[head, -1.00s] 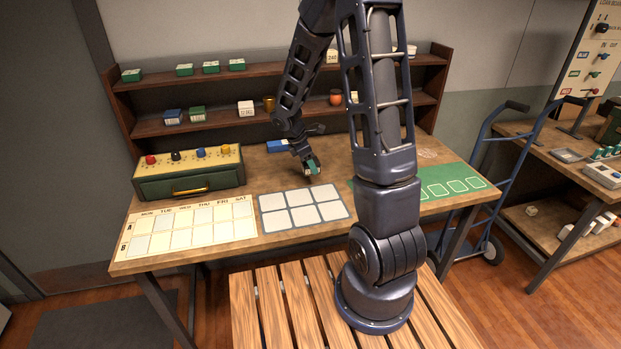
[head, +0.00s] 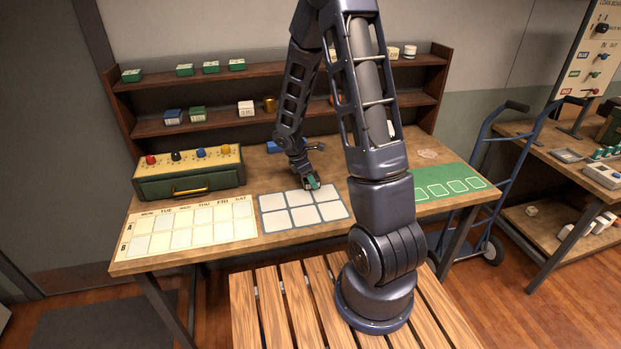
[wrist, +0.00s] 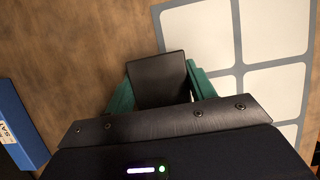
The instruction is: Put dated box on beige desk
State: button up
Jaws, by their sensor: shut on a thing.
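My gripper (head: 313,184) is low over the tan wooden desk (head: 232,188), at the back edge of a grey mat with white cells. In the wrist view its green fingers (wrist: 160,90) are shut on a dark, square-faced box (wrist: 160,70). No date shows on the face that I see. I cannot tell whether the box touches the surface. A white box with dark lettering (head: 246,108) stands on the lower shelf; its lettering is too small to read.
The grey mat (head: 289,208) lies between a weekday chart (head: 187,225) and a green mat (head: 449,183). A green box with coloured knobs (head: 188,172) stands at left. A blue box (head: 284,146) lies behind my gripper. Shelves (head: 200,127) stand at the back.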

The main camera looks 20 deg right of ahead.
jog(key=shift+f, duration=0.1)
jog(key=o, duration=1)
jog(key=v, duration=1.2)
jog(key=s+d+r+m, duration=0.4)
jog(key=s+r+m, duration=0.1)
jog(key=r, duration=0.4)
jog(key=s+d+r+m+t+y, duration=0.1)
jog(key=s+r+m, duration=0.3)
jog(key=s, duration=0.2)
jog(key=s+d+r+m+t+y, duration=0.2)
jog(key=s+r+m, duration=0.2)
jog(key=s, duration=0.2)
jog(key=s+d+r+m+t+y, duration=0.1)
jog(key=s+r+m, duration=0.3)
jog(key=s+m, duration=0.1)
jog(key=shift+s+d+r+t, duration=0.1)
jog(key=shift+s+t, duration=0.05)
jog(key=shift+s, duration=0.25)
jog(key=shift+s+d+r+t, duration=0.15)
jog(key=shift+s, duration=0.25)
